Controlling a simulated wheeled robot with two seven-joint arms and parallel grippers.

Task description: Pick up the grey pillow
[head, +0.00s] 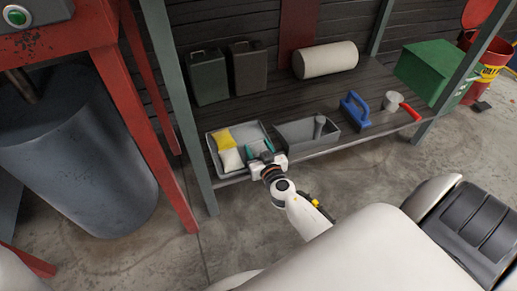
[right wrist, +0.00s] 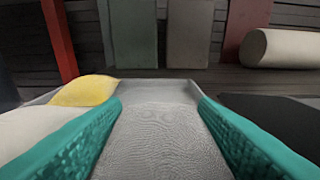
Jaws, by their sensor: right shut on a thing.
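The grey pillow (right wrist: 160,140) fills the space between the teal fingers of my right gripper (right wrist: 160,125) in the right wrist view, its surface finely patterned. The gripper is shut on it, with a finger along each side. In the head view my right gripper (head: 259,149) reaches into the right part of a shallow grey tray (head: 212,157) on the shelf and largely hides the pillow. A yellow pillow (head: 223,138) and a white pillow (head: 231,160) lie in the tray's left part. I cannot tell whether the grey pillow touches the tray floor. My left gripper is out of view.
Right of the tray are a grey bin (head: 291,138), a blue tool (head: 355,108), a red-handled item (head: 411,112) and a green box (head: 430,68). A grey post (head: 168,75) rises left of the tray.

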